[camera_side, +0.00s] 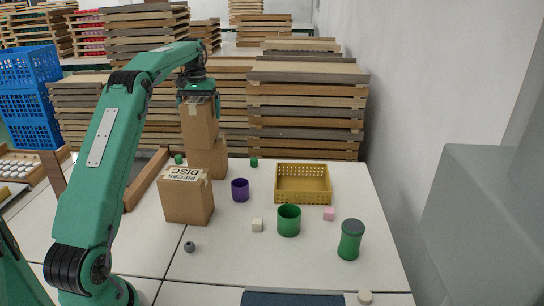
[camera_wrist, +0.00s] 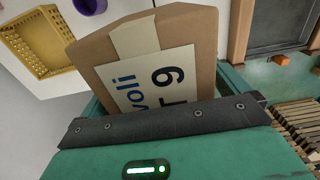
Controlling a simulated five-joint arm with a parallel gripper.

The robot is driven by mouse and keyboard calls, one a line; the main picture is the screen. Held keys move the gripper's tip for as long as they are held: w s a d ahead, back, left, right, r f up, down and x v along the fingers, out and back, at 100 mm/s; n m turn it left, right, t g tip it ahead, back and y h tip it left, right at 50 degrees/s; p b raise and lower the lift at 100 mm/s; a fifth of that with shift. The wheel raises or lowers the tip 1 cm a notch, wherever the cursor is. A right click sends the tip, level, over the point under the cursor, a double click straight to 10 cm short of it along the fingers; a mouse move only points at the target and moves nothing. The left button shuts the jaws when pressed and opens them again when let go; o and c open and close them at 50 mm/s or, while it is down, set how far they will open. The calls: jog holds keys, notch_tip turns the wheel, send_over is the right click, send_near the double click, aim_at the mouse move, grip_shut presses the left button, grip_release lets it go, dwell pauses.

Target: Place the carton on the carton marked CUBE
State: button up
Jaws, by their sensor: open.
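A brown carton (camera_side: 197,125) is upright just below my gripper (camera_side: 196,97), its top between the open jaws. In the side view it appears to sit on a second brown carton (camera_side: 208,158); whether they fully touch is hard to tell. No CUBE mark is readable on that lower carton from here. In the wrist view the upper carton (camera_wrist: 195,30) fills the middle, close to the jaws, with tape and a white label bearing partly hidden letters and a 9. Another carton (camera_side: 187,200), marked PIECES DISC, stands nearer the camera, in front of the stack.
A purple cup (camera_side: 240,190), a yellow basket (camera_side: 303,184), a green cup (camera_side: 289,221) and a green jar with a grey lid (camera_side: 350,241) stand right of the cartons. Small blocks lie between them. Stacked wooden pallets (camera_side: 307,110) rise behind the table.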

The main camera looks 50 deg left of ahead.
aim_at(198, 99)
jog(key=shift+r, duration=3.35)
jog(key=shift+r, duration=0.1)
jog(key=shift+d, duration=0.1)
jog(key=shift+w+d+r, duration=0.15)
jog(key=shift+d+r, duration=0.25)
jog(key=shift+d, duration=0.1)
jog(key=s+d+r+m+t+y, duration=0.15)
jog(key=d+r, duration=0.25)
jog(key=d, duration=0.7)
jog(key=s+d+r+m+t+h, duration=0.1)
jog(key=s+d+r+m, duration=0.2)
jog(key=d, duration=0.8)
jog(key=s+d+f+m+t, duration=0.1)
jog(key=s+d+f+m, duration=0.1)
jog(key=s+d+f, duration=0.4)
jog(key=s+d+f+m+t, duration=0.2)
jog(key=s+d+f, duration=0.5)
jog(key=s, duration=0.6)
jog(key=d, duration=0.2)
jog(key=shift+s+d, duration=0.15)
jog(key=shift+d, duration=0.2)
